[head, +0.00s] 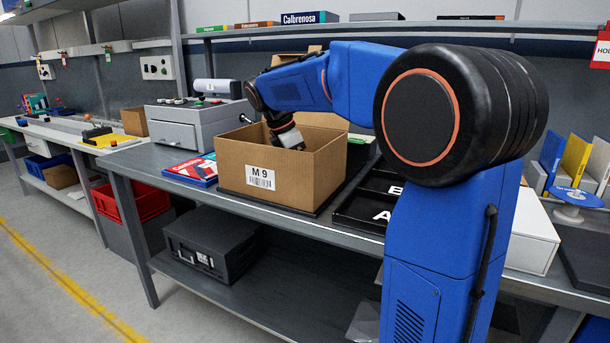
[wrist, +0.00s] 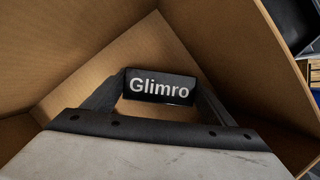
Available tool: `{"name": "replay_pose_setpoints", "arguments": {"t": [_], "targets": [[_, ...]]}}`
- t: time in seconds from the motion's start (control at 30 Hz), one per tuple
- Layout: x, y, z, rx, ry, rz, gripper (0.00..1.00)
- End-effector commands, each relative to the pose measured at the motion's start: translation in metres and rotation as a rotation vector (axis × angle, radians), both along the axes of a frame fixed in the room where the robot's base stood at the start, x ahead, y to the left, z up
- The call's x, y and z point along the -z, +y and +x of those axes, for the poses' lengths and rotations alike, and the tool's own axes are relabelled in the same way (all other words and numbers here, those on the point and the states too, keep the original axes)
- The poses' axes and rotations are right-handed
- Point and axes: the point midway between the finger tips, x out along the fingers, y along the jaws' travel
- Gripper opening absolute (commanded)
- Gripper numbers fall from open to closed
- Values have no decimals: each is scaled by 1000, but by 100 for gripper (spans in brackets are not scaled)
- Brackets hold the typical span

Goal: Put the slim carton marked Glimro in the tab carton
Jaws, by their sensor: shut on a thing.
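The slim carton marked Glimro (wrist: 160,87) shows its dark end with white lettering in the wrist view. My gripper (wrist: 158,98) is shut on it, one finger on each side. In the head view my gripper (head: 287,137) reaches down into the open top of a brown cardboard carton (head: 262,180) labelled M9. The wrist view shows the brown inner walls (wrist: 75,62) around the gripper and the Glimro carton. The Glimro carton is hidden in the head view. I cannot tell whether it touches the carton floor.
Red and blue flat boxes (head: 193,169) lie left of the brown carton. A black tray (head: 370,200) with lettered compartments is on its right. A grey machine (head: 198,120) stands behind left. A shelf (head: 350,27) runs above the back of the bench.

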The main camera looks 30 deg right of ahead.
Motion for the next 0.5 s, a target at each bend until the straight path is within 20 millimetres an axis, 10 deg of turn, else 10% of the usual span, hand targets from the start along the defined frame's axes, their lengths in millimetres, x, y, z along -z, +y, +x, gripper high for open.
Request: {"name": "replay_pose_setpoints", "arguments": {"t": [0.5], "targets": [[-7, 2, 1, 0, -1, 0, 96]]}}
